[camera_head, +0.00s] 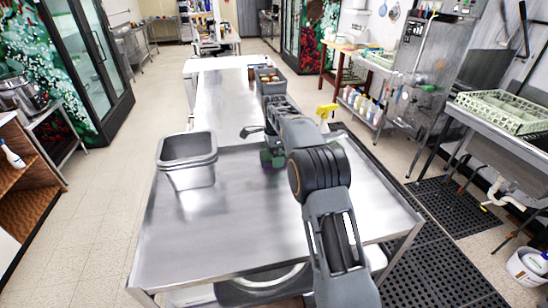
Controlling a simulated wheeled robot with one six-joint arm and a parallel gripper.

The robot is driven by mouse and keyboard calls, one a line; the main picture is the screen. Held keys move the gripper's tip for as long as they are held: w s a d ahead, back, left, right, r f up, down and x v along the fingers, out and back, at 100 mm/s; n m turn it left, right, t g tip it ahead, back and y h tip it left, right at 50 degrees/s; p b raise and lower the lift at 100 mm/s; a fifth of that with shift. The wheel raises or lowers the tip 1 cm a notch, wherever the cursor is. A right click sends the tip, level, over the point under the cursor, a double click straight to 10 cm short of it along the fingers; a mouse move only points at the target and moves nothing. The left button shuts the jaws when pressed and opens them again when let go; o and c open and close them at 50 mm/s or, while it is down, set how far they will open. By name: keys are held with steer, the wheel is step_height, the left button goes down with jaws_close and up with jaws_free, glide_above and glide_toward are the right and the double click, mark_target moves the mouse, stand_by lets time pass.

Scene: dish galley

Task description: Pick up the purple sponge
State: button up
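A small dark block with green and purplish patches (268,158) is on the steel table (240,230), just left of my arm's elbow. It may be the purple sponge, but it is too small and too much covered by my arm to be sure. My gripper (256,133) is at the far end of my arm, close above and behind this block. My arm hides part of the gripper, and whether its fingers are open or shut does not show. I cannot tell whether it touches the block.
A grey tub (188,160) stands at the table's left. The table's front and middle are bare. Black mats (440,270) lie to the right, near a sink counter with a green rack (505,110).

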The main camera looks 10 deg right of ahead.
steer(key=shift+f, duration=0.45)
steer(key=shift+c, duration=0.4)
steer(key=c, duration=0.9)
